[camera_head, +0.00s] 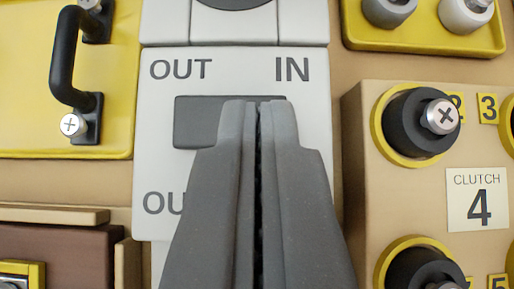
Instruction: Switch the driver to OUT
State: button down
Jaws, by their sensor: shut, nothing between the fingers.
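The driver (160,180) is a light grey panel standing upright in the middle of the view. It carries the words OUT on the left and IN on the right. Below the words is a dark rectangular slot or switch (192,123), whose right part is hidden behind my gripper. My gripper (257,104) is shut and empty, its fingertips in front of the right part of the dark rectangle, under IN. I cannot tell whether the tips touch it. A second, lower label beginning OU is partly covered by the gripper.
A yellow panel (25,80) with a black handle (64,60) is at the left. At the right, a tan block labelled CLUTCH 4 (478,200) bears protruding black knobs (405,125). A yellow plate (425,38) with grey knobs is at the upper right. A brown box (60,255) is at the lower left.

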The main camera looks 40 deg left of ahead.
jog(key=shift+w+f, duration=0.1)
jog(key=shift+a, duration=0.1)
dwell(0.4)
jog(key=shift+s+a, duration=0.4)
jog(key=shift+s, duration=0.3)
jog(key=shift+r, duration=0.25)
jog(key=shift+r, duration=0.25)
jog(key=r+p, duration=0.1)
jog(key=r, duration=0.2)
jog(key=shift+s+a+r, duration=0.1)
jog(key=shift+a+r, duration=0.1)
jog(key=s+p+v, duration=0.1)
jog(key=v, duration=0.8)
jog(key=shift+s+a+p, duration=0.2)
jog(key=shift+s+p, duration=0.1)
jog(key=shift+s, duration=0.05)
jog(key=shift+r, duration=0.15)
